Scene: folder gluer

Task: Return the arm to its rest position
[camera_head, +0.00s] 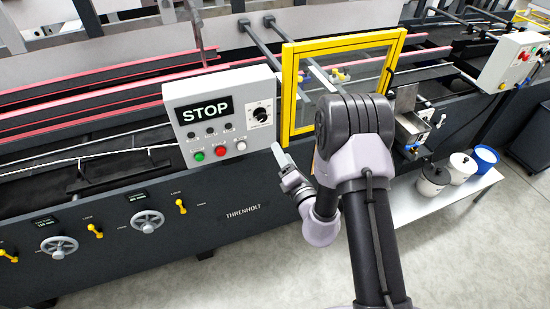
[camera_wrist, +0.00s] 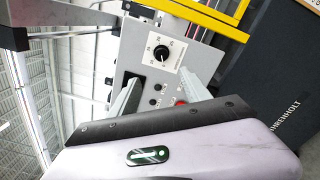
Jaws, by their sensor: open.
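My arm (camera_head: 370,235) is raised and bent in front of the machine in the head view, its elbow high before the yellow-framed guard. My gripper (camera_head: 283,157) is just to the lower right of the grey control panel (camera_head: 216,88). In the wrist view my gripper (camera_wrist: 162,90) shows two spread pale fingers with nothing seen between them. The panel (camera_wrist: 205,60), with its dial and buttons, lies beyond the fingers. The exact gap between fingers and panel cannot be told.
The yellow guard frame (camera_head: 288,95) stands close behind my arm. Handwheels (camera_head: 147,221) and yellow levers line the machine front at left. A bench (camera_head: 440,205) with several pots stands at right. The floor (camera_head: 220,280) in front is clear.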

